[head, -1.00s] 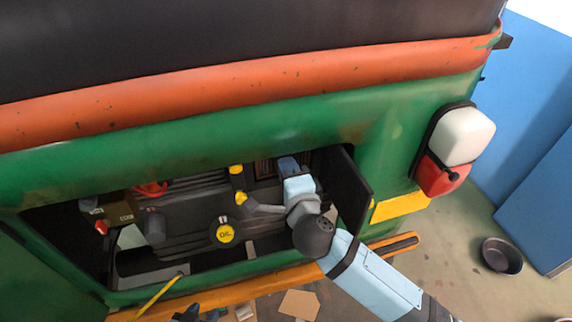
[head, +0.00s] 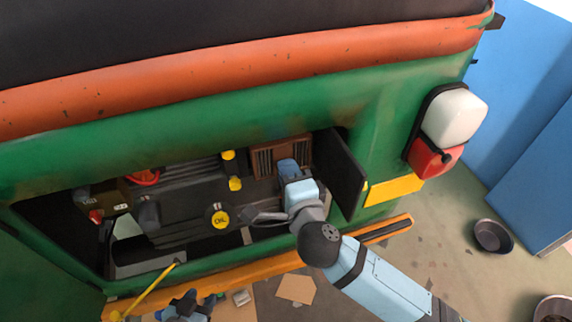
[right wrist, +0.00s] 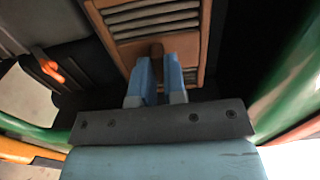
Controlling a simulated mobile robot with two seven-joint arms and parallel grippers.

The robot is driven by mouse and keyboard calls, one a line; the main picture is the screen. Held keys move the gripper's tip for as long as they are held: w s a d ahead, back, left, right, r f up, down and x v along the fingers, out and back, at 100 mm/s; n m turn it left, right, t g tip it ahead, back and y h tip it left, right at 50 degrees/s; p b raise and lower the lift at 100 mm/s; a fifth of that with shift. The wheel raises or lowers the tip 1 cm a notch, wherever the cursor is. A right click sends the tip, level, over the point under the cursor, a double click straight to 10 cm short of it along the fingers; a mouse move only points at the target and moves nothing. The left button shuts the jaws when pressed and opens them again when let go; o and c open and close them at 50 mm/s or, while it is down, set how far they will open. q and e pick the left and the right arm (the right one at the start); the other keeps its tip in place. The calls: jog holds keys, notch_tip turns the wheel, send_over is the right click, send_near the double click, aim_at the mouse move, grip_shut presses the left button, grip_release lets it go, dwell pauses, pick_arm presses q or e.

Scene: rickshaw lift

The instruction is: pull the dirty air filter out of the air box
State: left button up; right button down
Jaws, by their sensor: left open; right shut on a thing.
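The dirty air filter (head: 265,160) is a brown frame with dark pleats. In the head view it shows at the right end of the open engine bay, between two yellow clips (head: 235,184) and a dark open flap. My right gripper (head: 288,166) is in front of it. In the right wrist view the filter (right wrist: 158,20) fills the top middle, and my right gripper (right wrist: 158,75) is shut on its small brown tab. How much of the filter is still inside the air box cannot be told. My left gripper (head: 185,308) is open and empty at the bottom edge of the head view.
The dark flap (head: 340,172) stands open just right of my right gripper. A yellow oil cap (head: 218,217) sits left of it. An orange bumper (head: 230,292) runs below the bay. A yellow rod (head: 150,290) slants at lower left. Dark bowls (head: 493,236) stand on the floor.

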jog(key=shift+s+d, duration=0.1)
jog(key=shift+s, duration=0.2)
jog(key=v, duration=0.5)
dwell(0.4)
